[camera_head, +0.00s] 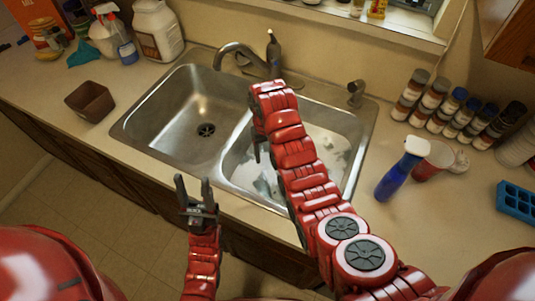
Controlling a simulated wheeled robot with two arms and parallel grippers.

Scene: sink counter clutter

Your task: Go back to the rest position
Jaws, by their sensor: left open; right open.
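My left gripper (194,186) is open and empty, with its two dark fingers pointing up in the picture. It is in front of the sink, over the counter's front edge. My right arm reaches up across the right basin of the steel sink (150,120). The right gripper (258,150) hangs down over that basin, near the divider. It is open, but my red arm links hide most of it. Nothing can be seen held in it. The right basin holds whitish suds or water and something pale, partly hidden by my arm.
A faucet (240,54) stands behind the basins, close to my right arm. A blue spray bottle (396,172) and a red cup (430,162) stand right of the sink. Several spice jars (440,100) line the wall. A brown box (90,101) sits on the left counter.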

